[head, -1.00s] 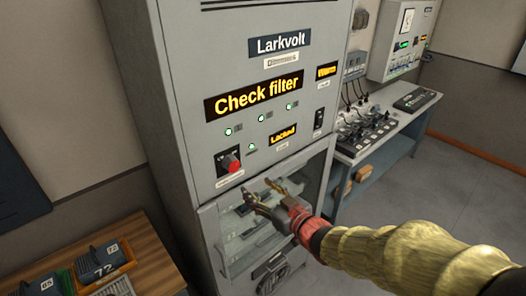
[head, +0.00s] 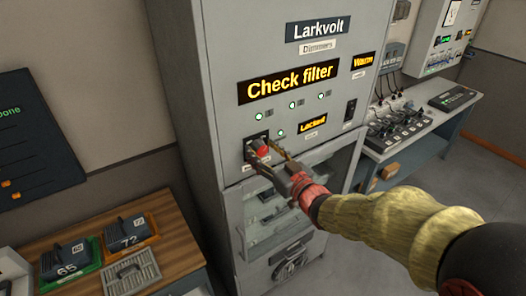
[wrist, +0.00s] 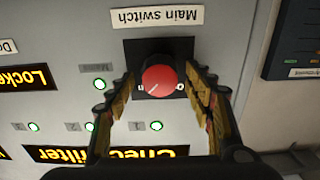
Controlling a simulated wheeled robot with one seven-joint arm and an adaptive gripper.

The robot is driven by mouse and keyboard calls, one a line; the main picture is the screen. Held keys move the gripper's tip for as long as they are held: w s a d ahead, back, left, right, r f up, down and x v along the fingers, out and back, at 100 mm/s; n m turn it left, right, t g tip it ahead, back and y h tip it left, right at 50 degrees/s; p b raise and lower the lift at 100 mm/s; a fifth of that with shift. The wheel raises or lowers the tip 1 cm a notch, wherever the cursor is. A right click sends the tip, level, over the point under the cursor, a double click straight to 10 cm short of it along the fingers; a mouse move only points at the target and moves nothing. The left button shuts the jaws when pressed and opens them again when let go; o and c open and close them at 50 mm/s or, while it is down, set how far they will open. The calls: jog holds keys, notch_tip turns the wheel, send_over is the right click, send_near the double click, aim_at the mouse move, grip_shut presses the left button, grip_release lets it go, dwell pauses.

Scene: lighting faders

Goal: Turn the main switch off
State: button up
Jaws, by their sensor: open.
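A pale mark on the knob points down-left in that view, towards the left one of two small plate markings. The knob also shows on the grey dimmer cabinet in the head view (head: 259,146). My gripper (wrist: 160,76) is open, with one finger on each side of the knob. Small gaps seem to show between fingers and knob; contact is unclear.
The cabinet's "Check filter" display (head: 288,85), a "Locked" display (head: 312,126) and several green lights are near the knob. A glass-fronted compartment (head: 290,205) lies below. A wooden table (head: 178,235) stands left, a blue bench (head: 400,150) right.

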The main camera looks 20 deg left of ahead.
jog(key=c, duration=0.3)
jog(key=c, duration=0.8)
jog(key=shift+c, duration=0.3)
jog(key=shift+f+n+b, duration=0.1)
jog(key=shift+n+b, duration=0.2)
jog(key=shift+b, duration=0.35)
jog(key=n+b, duration=0.2)
jog(key=b, duration=0.2)
jog(key=shift+f+n, duration=0.15)
jog(key=shift+n, duration=0.25)
jog(key=n+b, duration=0.4)
jog(key=b, duration=0.2)
jog(key=shift+s+a+n, duration=0.1)
jog(key=shift+n, duration=0.2)
jog(key=n+b, duration=0.5)
jog(key=b, duration=0.1)
jog(key=shift+f, duration=0.1)
jog(key=n+b, duration=0.4)
jog(key=shift+n, duration=0.6)
